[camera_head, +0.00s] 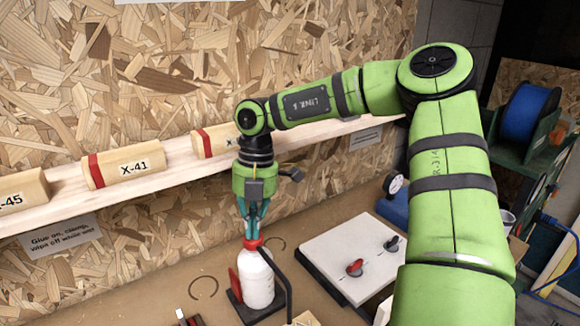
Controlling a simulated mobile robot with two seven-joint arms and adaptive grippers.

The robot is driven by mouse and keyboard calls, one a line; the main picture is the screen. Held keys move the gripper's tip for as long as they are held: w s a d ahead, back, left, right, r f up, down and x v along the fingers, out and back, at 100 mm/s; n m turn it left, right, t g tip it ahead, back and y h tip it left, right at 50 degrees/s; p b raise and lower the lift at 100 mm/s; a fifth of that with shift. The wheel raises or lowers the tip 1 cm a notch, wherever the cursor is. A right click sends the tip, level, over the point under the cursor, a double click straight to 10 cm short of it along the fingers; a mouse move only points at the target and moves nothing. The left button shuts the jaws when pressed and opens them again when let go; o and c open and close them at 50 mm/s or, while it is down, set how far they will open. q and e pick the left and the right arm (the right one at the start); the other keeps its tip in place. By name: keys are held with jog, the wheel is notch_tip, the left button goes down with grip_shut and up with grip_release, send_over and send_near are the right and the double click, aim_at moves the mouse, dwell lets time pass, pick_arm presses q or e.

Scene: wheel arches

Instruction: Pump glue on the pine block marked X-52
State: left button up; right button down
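A white glue bottle (258,282) with a red top (252,244) stands upright in a dark holder on the bench. My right gripper (251,236) points down, its teal fingertips at the red top. I cannot tell whether they grip it or only touch it. Pine blocks with red bands lie on the shelf: one marked X-45 (18,192), one marked X-41 (130,165), and a third block (208,142) whose label is mostly hidden behind my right arm. No readable X-52 shows. My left gripper is out of view.
The wooden shelf (70,190) runs along the chipboard wall above the bench. A dial gauge (393,184) and a blue spool (528,112) are further right.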

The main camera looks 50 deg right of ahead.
jog(key=shift+s, duration=0.1)
notch_tip(320, 180, up, 9)
jog(key=p, duration=0.5)
dwell(0.7)
jog(key=shift+f, duration=0.1)
dwell(0.4)
